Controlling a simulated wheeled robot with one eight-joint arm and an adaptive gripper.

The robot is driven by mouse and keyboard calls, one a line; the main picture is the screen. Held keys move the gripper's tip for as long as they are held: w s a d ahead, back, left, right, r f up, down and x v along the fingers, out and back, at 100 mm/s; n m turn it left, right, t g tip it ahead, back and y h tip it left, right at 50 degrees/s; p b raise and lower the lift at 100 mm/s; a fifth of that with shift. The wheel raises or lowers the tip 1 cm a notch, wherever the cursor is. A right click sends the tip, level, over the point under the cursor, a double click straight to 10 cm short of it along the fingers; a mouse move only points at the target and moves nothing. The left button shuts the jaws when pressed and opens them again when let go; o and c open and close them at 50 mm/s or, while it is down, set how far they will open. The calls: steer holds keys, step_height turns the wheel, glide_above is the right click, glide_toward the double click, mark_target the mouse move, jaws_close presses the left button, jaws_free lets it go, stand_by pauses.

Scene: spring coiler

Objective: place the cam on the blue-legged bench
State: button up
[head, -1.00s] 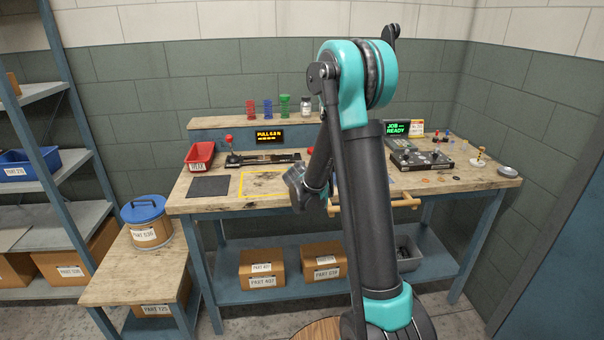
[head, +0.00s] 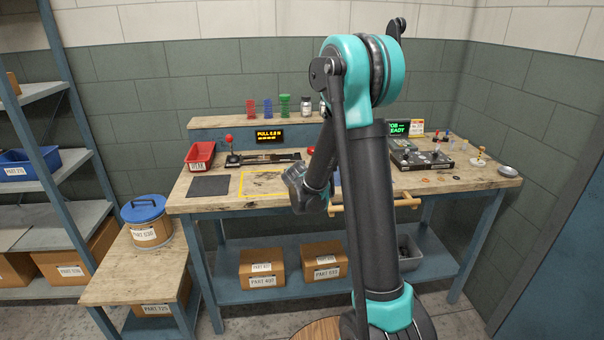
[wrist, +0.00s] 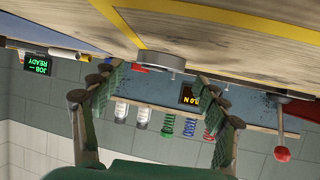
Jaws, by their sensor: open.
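The blue-legged bench (head: 335,208) has a worn wooden top and stands against the wall in the head view. In the wrist view, which is upside down, its top (wrist: 210,30) runs along the upper part. A grey metal round piece (wrist: 158,62), which looks like the cam, rests on that top next to yellow tape. My gripper (wrist: 160,82) is open, with its green-padded fingers on either side of the piece in the picture. I see no contact.
A red bin (head: 200,156), a dark mat (head: 209,186) and a yellow-taped area (head: 262,183) are on the bench's left part. A control box (head: 425,160) and small parts are on its right. Colored springs (head: 268,108) stand on the back shelf. A red-knobbed lever (wrist: 281,148) shows in the wrist view.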

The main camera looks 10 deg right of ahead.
mark_target(333, 209)
steer(key=v, duration=0.9)
steer(key=shift+s+r, duration=0.25)
steer(key=shift+s, duration=0.25)
steer(key=s+d+f+g, duration=0.1)
steer(key=s+d, duration=0.1)
steer(key=s, duration=0.2)
steer(key=s+d+f+g, duration=0.1)
steer(key=s+d+f, duration=0.1)
steer(key=s, duration=0.3)
steer(key=s+d+f+g, duration=0.1)
steer(key=s+d+g, duration=0.1)
steer(key=s+d, duration=0.2)
steer(key=shift+s+d+f, duration=0.2)
steer(key=shift+s+f, duration=0.2)
steer(key=shift+s, duration=0.15)
steer(key=s+f+n+g+y, duration=0.1)
steer(key=s+f+g, duration=0.1)
steer(key=s, duration=0.6)
steer(key=s+f+n+g+y, duration=0.1)
steer(key=s+f, duration=0.3)
steer(key=s, duration=0.5)
steer(key=shift+a+g, duration=0.4)
steer(key=shift+g, duration=0.3)
